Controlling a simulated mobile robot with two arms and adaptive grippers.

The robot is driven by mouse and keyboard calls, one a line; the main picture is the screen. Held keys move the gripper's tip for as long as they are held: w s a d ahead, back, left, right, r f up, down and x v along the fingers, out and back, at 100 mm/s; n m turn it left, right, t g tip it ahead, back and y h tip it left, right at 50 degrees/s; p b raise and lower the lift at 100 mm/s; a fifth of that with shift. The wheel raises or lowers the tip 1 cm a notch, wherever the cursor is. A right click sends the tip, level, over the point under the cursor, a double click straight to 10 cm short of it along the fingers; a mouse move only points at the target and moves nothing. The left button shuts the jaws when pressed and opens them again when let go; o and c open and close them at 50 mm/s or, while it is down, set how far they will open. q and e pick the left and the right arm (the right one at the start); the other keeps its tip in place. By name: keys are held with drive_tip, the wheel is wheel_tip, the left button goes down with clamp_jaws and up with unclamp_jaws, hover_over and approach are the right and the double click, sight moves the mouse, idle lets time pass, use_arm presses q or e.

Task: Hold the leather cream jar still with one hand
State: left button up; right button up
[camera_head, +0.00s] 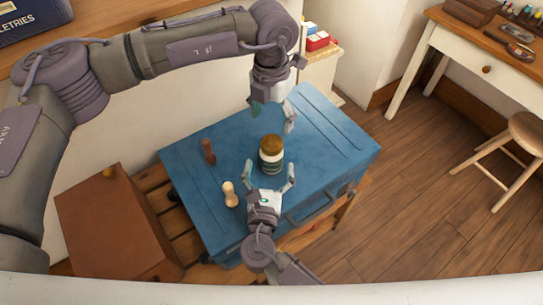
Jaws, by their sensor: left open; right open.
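The leather cream jar (271,154) stands upright on a blue chest (335,150). It has a brown lid and a pale and dark body. My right gripper (270,174) comes from below with its fingers spread, just on the near side of the jar. Whether the fingers touch the jar cannot be told. My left gripper (272,118) hangs above and beyond the jar, open and empty, pointing down.
A small brown wooden piece (208,151) and a pale wooden piece (230,193) stand on the chest left of the jar. A brown box (115,225) sits at left. A white table (470,50) and a stool (515,145) are at right. The chest's right side is clear.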

sight(270, 161)
drive_tip(key=w, duration=0.5)
drive_tip(key=shift+d, duration=0.25)
drive_tip(key=shift+s, duration=0.1)
clamp_jaws()
